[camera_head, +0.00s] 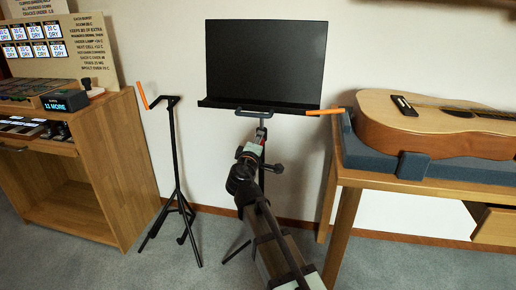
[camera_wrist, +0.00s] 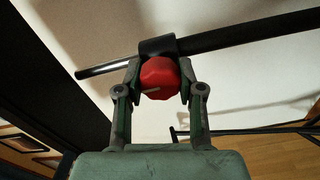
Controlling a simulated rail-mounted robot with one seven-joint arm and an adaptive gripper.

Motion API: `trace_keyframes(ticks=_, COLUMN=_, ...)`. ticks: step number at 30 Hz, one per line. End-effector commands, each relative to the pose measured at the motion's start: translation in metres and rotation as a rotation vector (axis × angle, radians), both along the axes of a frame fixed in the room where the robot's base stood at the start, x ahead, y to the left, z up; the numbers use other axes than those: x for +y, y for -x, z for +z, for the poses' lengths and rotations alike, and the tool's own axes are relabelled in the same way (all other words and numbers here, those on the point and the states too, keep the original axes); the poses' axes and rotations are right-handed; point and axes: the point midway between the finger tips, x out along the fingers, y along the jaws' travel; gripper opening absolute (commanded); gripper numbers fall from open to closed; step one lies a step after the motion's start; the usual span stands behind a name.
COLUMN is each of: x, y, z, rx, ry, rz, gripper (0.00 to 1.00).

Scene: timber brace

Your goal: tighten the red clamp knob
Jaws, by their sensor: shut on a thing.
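The red clamp knob (camera_wrist: 160,77) sits on a black collar (camera_wrist: 157,46) around a dark pole, seen in the wrist view. A short pale mark shows on the knob's face. My gripper (camera_wrist: 160,88) is shut on the knob, with one finger at its left side and one at its right. In the head view my gripper (camera_head: 249,150) is at the post of the music stand, below the black desk (camera_head: 266,62). The knob is otherwise mostly hidden by my arm in that view.
A wooden bench with a guitar (camera_head: 440,122) on grey foam (camera_head: 385,160) stands close at the right. A thin black stand (camera_head: 177,165) with an orange-tipped arm stands at the left, beside a wooden cabinet (camera_head: 110,150). Carpet between them is partly free.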

Motion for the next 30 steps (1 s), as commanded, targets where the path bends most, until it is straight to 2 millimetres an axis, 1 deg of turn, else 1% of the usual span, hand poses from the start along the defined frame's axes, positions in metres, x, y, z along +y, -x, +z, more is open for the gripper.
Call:
trace_keyframes(ticks=6, x=0.0003, y=-0.0013, z=0.0005, rx=-0.007, ry=-0.04, rz=0.0, gripper=0.03)
trace_keyframes(ticks=18, x=0.0004, y=-0.0013, z=0.0012, rx=-0.008, ry=-0.045, rz=0.001, gripper=0.03)
trace_keyframes(ticks=19, x=0.0004, y=-0.0013, z=0.0011, rx=-0.008, ry=-0.045, rz=0.001, gripper=0.45)
trace_keyframes(ticks=20, x=0.0004, y=-0.0013, z=0.0011, rx=-0.008, ry=-0.045, rz=0.001, gripper=0.55)
trace_keyframes(ticks=21, x=0.0004, y=-0.0012, z=0.0011, rx=-0.008, ry=-0.045, rz=0.001, gripper=0.63)
trace_keyframes(ticks=30, x=0.0002, y=0.0002, z=0.0003, rx=-0.007, ry=-0.045, rz=0.0, gripper=0.63)
